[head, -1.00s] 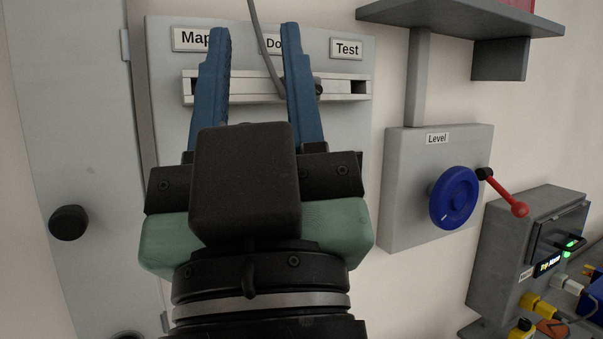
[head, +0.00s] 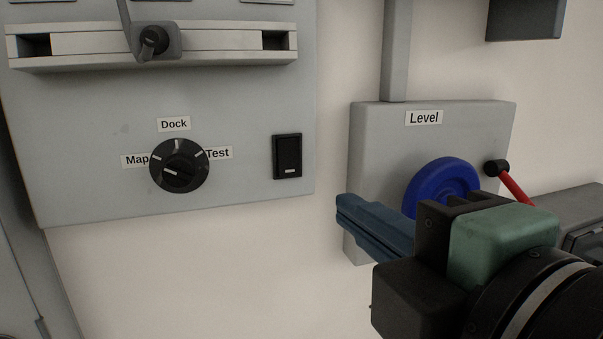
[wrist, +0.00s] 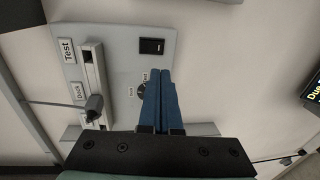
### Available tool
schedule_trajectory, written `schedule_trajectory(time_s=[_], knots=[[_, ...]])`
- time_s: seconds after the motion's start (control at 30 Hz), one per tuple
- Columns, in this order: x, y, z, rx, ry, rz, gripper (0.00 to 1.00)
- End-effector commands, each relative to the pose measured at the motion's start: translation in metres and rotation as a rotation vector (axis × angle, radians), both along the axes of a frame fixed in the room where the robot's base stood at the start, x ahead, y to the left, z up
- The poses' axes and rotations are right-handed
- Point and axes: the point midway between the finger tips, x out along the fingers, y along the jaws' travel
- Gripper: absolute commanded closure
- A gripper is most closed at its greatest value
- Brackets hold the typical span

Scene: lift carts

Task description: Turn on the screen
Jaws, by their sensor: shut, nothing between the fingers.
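My gripper (head: 352,216) is shut and empty, its blue fingers pressed together and pointing left in the head view, in front of the Level panel's lower left. In the wrist view the shut fingers (wrist: 162,76) overlap part of the panel. A black rocker switch (head: 287,157) with a white mark near its bottom sits on the grey panel's right side. The fingertips are apart from it in the head view, to its lower right. The switch also shows in the wrist view (wrist: 152,46), above the fingertips. A dark screen (wrist: 314,88) with yellow text is cut off at the right edge.
The grey panel (head: 90,120) holds a black rotary knob (head: 179,166) labelled Map, Dock and Test, and a slider rail (head: 90,43) with a black handle. The Level panel (head: 380,125) carries a blue wheel (head: 440,182) and red lever (head: 514,184). Wall between panels is bare.

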Motion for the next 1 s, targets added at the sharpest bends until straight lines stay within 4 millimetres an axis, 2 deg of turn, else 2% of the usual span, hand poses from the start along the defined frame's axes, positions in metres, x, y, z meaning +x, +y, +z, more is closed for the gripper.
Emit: schedule_trajectory(time_s=[0.37, 0.87, 0.9, 1.0], knots=[[0.002, 0.0, 0.002, 0.006, 0.001, 0.0, 1.0], [0.023, 0.008, 0.003, 0.01, 0.003, 0.001, 1.0], [0.026, 0.01, 0.002, 0.009, 0.004, 0.001, 1.0], [0.049, 0.018, -0.003, 0.007, 0.006, 0.004, 1.0]])
